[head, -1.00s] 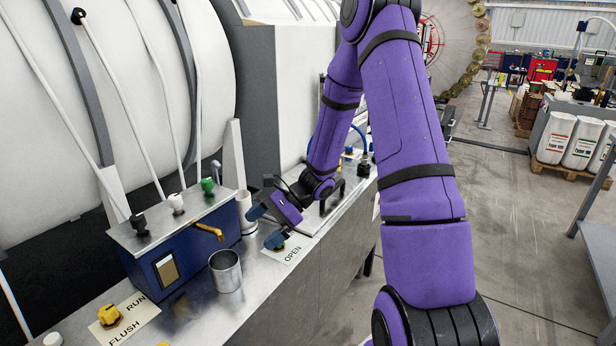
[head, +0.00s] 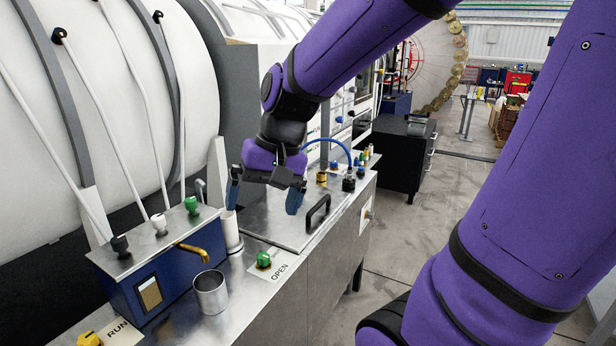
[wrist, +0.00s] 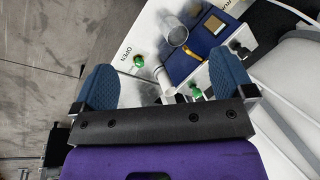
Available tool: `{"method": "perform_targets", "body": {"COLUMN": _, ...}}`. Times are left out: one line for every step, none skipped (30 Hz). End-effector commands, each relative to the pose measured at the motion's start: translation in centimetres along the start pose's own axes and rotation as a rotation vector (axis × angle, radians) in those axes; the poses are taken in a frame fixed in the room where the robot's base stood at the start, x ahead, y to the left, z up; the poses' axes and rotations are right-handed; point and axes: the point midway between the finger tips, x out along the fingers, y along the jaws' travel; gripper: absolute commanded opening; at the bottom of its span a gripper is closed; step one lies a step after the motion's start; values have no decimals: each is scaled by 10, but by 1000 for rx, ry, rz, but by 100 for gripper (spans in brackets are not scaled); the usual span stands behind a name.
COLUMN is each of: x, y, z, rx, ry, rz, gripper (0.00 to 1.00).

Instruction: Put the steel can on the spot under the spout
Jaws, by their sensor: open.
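The steel can (head: 211,293) stands upright on the metal bench, in front of the blue dispenser box and a little to the near right of the brass spout (head: 193,251). In the wrist view the can (wrist: 173,32) shows beyond the fingers, with the spout (wrist: 194,54) close by it. My gripper (head: 264,200) is open and empty, above the bench and farther back than the can. It also shows in the wrist view (wrist: 158,88) with its blue fingers wide apart. The spot under the spout cannot be made out in the head view.
A green knob (head: 263,259) by the OPEN label, a white cylinder (head: 230,232) and a black handle (head: 317,213) stand on the bench. The dispenser box (head: 165,280) carries several valves with pipes. A yellow knob (head: 89,339) is at front left. Bench around the can looks clear.

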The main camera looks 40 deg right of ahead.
Motion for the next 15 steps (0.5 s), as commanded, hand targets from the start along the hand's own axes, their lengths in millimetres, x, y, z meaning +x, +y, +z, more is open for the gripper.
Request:
{"method": "perform_targets", "body": {"x": -10, "y": 0, "z": 9, "rx": -53, "ry": 42, "rz": 18, "gripper": 100}}
{"method": "perform_targets", "body": {"x": -16, "y": 2, "z": 14, "rx": -82, "ry": 65, "rz": 30, "gripper": 100}}
{"method": "perform_targets", "body": {"x": -22, "y": 3, "z": 21, "rx": -121, "ry": 95, "rz": 47, "gripper": 100}}
{"method": "perform_targets", "body": {"x": -27, "y": 5, "z": 25, "rx": -150, "ry": 117, "rz": 60, "gripper": 100}}
{"method": "perform_targets", "body": {"x": -32, "y": 7, "z": 30, "rx": -178, "ry": 141, "rz": 72, "gripper": 100}}
{"method": "perform_targets", "body": {"x": -39, "y": 9, "z": 36, "rx": -215, "ry": 172, "rz": 88, "gripper": 100}}
{"method": "perform_targets", "body": {"x": -44, "y": 11, "z": 40, "rx": -242, "ry": 194, "rz": 100, "gripper": 100}}
{"method": "perform_targets", "body": {"x": -48, "y": 13, "z": 45, "rx": -268, "ry": 216, "rz": 110, "gripper": 100}}
{"method": "perform_targets", "body": {"x": -54, "y": 16, "z": 50, "rx": -300, "ry": 243, "rz": 125, "gripper": 100}}
{"method": "perform_targets", "body": {"x": -57, "y": 18, "z": 54, "rx": -323, "ry": 263, "rz": 135, "gripper": 100}}
{"method": "perform_targets", "body": {"x": -61, "y": 19, "z": 57, "rx": -343, "ry": 282, "rz": 143, "gripper": 100}}
{"method": "perform_targets", "body": {"x": -65, "y": 22, "z": 61, "rx": -366, "ry": 304, "rz": 154, "gripper": 100}}
{"method": "perform_targets", "body": {"x": -68, "y": 24, "z": 63, "rx": -381, "ry": 319, "rz": 162, "gripper": 100}}
{"method": "perform_targets", "body": {"x": -70, "y": 25, "z": 66, "rx": -395, "ry": 332, "rz": 168, "gripper": 100}}
{"method": "perform_targets", "body": {"x": -72, "y": 27, "z": 68, "rx": -409, "ry": 346, "rz": 175, "gripper": 100}}
